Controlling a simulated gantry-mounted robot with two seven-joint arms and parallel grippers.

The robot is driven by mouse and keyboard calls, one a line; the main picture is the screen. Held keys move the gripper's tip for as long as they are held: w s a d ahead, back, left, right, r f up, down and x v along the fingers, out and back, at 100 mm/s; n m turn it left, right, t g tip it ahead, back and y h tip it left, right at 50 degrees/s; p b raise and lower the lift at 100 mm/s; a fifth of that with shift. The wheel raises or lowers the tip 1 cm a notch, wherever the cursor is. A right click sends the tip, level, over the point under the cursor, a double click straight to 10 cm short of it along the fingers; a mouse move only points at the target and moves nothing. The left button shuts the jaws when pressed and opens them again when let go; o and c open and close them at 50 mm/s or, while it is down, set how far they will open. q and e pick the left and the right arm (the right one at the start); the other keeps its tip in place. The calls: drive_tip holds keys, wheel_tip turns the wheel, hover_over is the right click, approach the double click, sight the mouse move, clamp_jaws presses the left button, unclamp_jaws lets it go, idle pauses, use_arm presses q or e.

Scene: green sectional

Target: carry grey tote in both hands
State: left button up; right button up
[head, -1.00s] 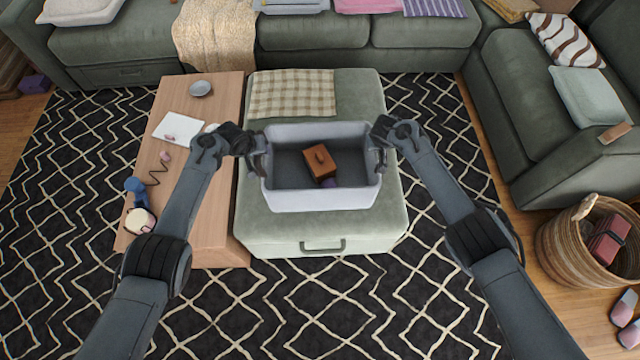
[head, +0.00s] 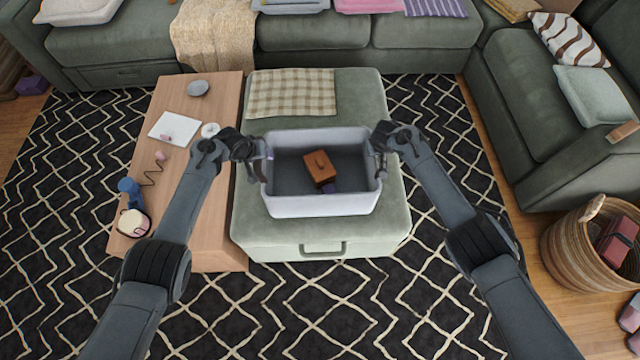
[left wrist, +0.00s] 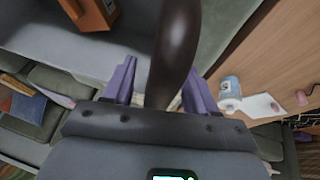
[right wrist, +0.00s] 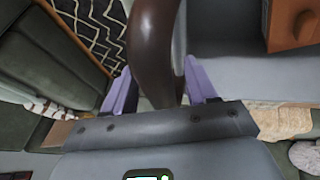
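The grey tote (head: 320,205) is upright over the green ottoman, between my two grippers. I cannot tell whether it touches the ottoman top. Inside it are an orange-brown box (head: 318,167) with a small handle and a purple thing (head: 329,187) partly hidden by the box. My left gripper (head: 262,166) is at the tote's left end, its purple fingers on either side of a dark curved handle (left wrist: 175,50). My right gripper (head: 377,162) is at the right end, its fingers likewise around a dark handle (right wrist: 152,45). The fingertips are partly hidden behind the handles.
The ottoman (head: 320,95) bears a checked cloth (head: 291,92). A wooden table (head: 215,100) with a bowl, paper and blue dumbbell-like item adjoins it at left. Sofas (head: 330,40) line the back and right. A wicker basket (head: 575,250) stands at right; patterned rug (head: 350,310) lies in front.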

drive_tip(key=shift+s+a+r, duration=0.1)
use_arm(q)
drive_tip(key=v, duration=1.2)
use_arm(e)
drive_tip(key=v, duration=1.1)
drive_tip(key=shift+s+r, duration=0.2)
drive_tip(key=shift+r, duration=0.1)
